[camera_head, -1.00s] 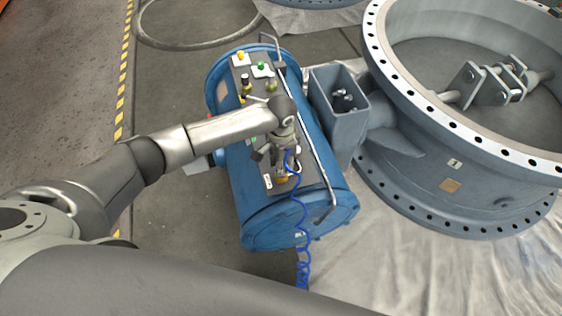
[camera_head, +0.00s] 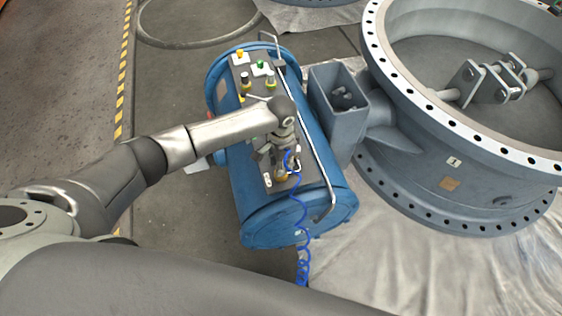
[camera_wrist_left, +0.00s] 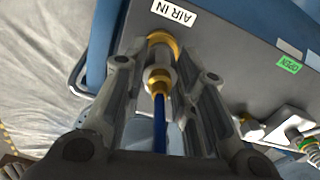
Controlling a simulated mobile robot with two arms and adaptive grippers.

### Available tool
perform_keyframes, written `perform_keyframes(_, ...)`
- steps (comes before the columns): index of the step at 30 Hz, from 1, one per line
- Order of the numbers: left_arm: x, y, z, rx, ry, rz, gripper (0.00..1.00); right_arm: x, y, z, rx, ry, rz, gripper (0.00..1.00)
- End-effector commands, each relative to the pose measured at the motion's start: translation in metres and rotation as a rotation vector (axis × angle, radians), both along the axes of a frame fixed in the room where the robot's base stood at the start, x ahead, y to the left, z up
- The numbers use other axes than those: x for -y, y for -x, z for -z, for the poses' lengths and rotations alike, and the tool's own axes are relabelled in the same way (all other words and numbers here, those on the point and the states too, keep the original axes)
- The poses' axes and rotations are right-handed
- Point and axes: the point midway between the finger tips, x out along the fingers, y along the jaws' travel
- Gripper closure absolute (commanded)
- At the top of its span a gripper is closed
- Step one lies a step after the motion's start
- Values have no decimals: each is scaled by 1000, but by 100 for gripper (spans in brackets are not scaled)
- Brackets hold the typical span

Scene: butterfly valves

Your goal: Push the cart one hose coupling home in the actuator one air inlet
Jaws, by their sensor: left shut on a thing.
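The hose coupling (camera_wrist_left: 158,80), a pale metal piece with a brass-coloured collar, sits between my left gripper's fingers in the left wrist view. My left gripper (camera_head: 278,170) is shut on it, over the near end of the blue tank's top panel. It also shows in the left wrist view (camera_wrist_left: 160,82). The brass air inlet (camera_wrist_left: 164,43) is directly ahead of the coupling, beside the white AIR IN label (camera_wrist_left: 173,12). The coupling lines up with the inlet and appears to meet it; how deep it sits I cannot tell. My right gripper is not in view.
The blue coiled hose (camera_head: 300,235) hangs from the coupling over the tank end (camera_head: 270,230). A metal rail (camera_head: 312,140) runs along the panel's right side. A grey open bracket (camera_head: 340,122) and large flanged valve (camera_head: 440,165) stand at right.

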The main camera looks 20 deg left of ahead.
Motion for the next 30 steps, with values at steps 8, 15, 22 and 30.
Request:
perform_keyframes(8,0,0,3,1,0,0,95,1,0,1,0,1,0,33)
perform_keyframes(15,0,0,6,0,0,0,95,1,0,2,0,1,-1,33)
perform_keyframes(22,0,0,8,-1,-1,0,95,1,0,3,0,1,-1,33)
perform_keyframes(30,0,0,8,-1,-1,0,51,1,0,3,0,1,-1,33)
